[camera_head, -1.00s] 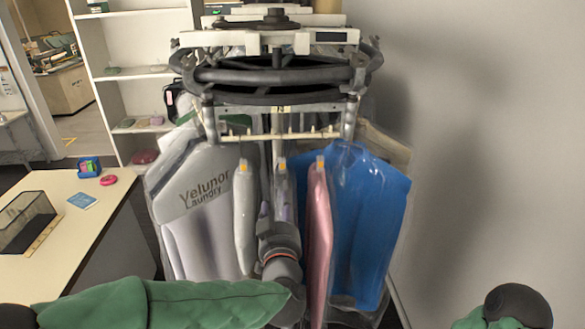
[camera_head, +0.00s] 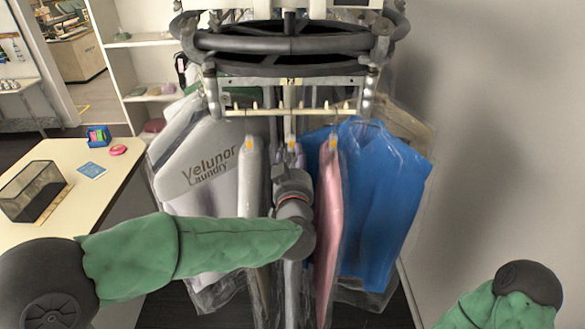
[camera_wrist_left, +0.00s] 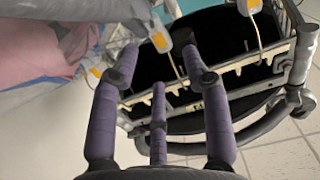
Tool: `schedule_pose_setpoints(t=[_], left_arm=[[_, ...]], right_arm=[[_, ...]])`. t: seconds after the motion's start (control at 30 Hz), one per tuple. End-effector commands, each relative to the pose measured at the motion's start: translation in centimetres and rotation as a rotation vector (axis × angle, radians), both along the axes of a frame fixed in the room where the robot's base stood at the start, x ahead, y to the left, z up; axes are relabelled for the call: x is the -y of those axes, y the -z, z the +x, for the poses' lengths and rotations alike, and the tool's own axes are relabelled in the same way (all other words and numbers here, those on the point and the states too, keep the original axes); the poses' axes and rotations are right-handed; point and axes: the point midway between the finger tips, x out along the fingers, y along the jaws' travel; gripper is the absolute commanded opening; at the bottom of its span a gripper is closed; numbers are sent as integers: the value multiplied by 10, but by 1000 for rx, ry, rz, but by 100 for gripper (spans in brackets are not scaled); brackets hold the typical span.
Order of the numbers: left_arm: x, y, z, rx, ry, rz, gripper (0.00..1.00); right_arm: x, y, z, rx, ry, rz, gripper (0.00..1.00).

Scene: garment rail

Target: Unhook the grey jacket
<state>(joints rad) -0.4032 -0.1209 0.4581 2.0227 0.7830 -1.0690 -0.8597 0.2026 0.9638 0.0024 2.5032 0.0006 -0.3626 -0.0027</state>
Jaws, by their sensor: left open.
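My left gripper (camera_head: 291,160) is in front of the hanging garments, just below the rail bar, with its wrist hiding part of what hangs behind. In the left wrist view its purple fingers (camera_wrist_left: 160,62) are spread, with nothing clearly held between them. A narrow grey garment (camera_head: 252,185) with a yellow-orange tag hangs left of the gripper. A wider pale grey one (camera_head: 195,205) in a printed "Yelunor Laundry" cover hangs further left. Another tagged garment behind the gripper is mostly hidden. I cannot tell which is the grey jacket. My right gripper is out of view.
A pink garment (camera_head: 328,215) hangs close right of the gripper, then a blue one (camera_head: 375,190). The rail bar (camera_head: 290,111) and dark ring (camera_head: 290,43) are above. A table (camera_head: 112,185) stands left; a bare wall (camera_head: 500,130) is right.

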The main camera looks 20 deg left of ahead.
Motion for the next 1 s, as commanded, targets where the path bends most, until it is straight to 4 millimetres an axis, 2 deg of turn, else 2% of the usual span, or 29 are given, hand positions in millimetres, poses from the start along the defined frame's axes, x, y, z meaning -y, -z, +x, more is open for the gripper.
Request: schedule_pose_setpoints(t=[0.4, 1.0], left_arm=[[-11, 1, 35, -1, -1, 0, 47], [-23, -1, 78, 1, -1, 0, 47]], right_arm=[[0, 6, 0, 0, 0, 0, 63], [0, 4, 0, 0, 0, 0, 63]])
